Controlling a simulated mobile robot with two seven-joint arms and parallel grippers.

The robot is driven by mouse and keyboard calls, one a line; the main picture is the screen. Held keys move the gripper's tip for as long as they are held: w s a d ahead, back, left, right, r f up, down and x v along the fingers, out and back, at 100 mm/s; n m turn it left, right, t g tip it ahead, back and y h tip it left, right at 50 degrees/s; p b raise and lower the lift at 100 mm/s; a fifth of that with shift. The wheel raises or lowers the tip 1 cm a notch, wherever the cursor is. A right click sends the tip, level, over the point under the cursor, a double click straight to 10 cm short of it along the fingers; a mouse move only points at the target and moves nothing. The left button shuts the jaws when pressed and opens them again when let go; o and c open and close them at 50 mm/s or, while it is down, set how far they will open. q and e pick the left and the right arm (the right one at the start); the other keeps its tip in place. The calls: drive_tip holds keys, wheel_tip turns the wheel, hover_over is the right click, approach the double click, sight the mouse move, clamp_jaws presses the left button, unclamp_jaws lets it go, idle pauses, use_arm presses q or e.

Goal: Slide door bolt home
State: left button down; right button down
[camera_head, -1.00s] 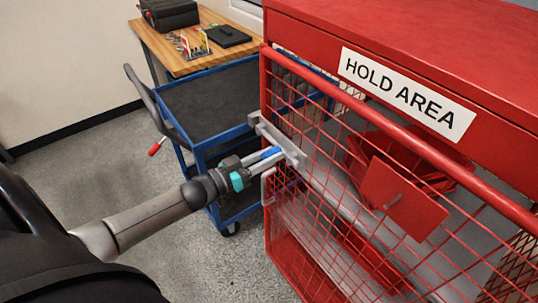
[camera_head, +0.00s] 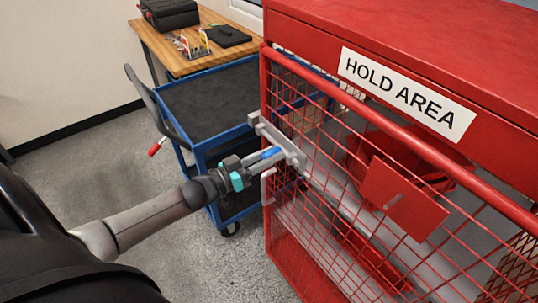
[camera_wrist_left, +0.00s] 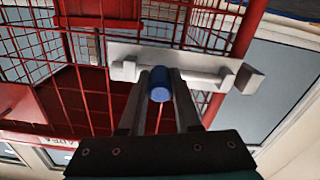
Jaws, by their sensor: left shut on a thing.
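The door bolt is a pale grey bar on a light plate (camera_head: 283,141) near the left edge of the red mesh door (camera_head: 345,185). Its blue knob (camera_head: 272,153) shows between the fingers of my left gripper (camera_head: 274,155), which is shut on it. The wrist view shows the blue knob (camera_wrist_left: 160,84) between the two fingers, with the bolt bar (camera_wrist_left: 203,74) running sideways behind it. A grey block (camera_wrist_left: 249,78) sits by the bar's right end; I cannot tell whether the bar enters it. My right gripper is not in view.
The red cabinet (camera_head: 480,50) carries a "HOLD AREA" sign (camera_head: 405,95). A blue cart (camera_head: 210,95) stands close to the left of the door. A wooden table (camera_head: 160,45) with a black case (camera_head: 168,13) is behind. The grey floor (camera_head: 90,175) at left is clear.

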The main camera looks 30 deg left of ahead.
use_arm(q)
drive_tip(key=a, duration=0.1)
drive_tip(key=w+a+b, duration=0.1)
drive_tip(key=a, duration=0.1)
drive_tip(key=w+a+b, duration=0.1)
drive_tip(key=a, duration=0.1)
idle(0.3)
drive_tip(key=c, duration=0.6)
unclamp_jaws()
drive_tip(key=p+v, duration=0.1)
drive_tip(key=v, duration=1.4)
drive_tip(key=shift+p, duration=0.35)
drive_tip(key=shift+s, duration=0.1)
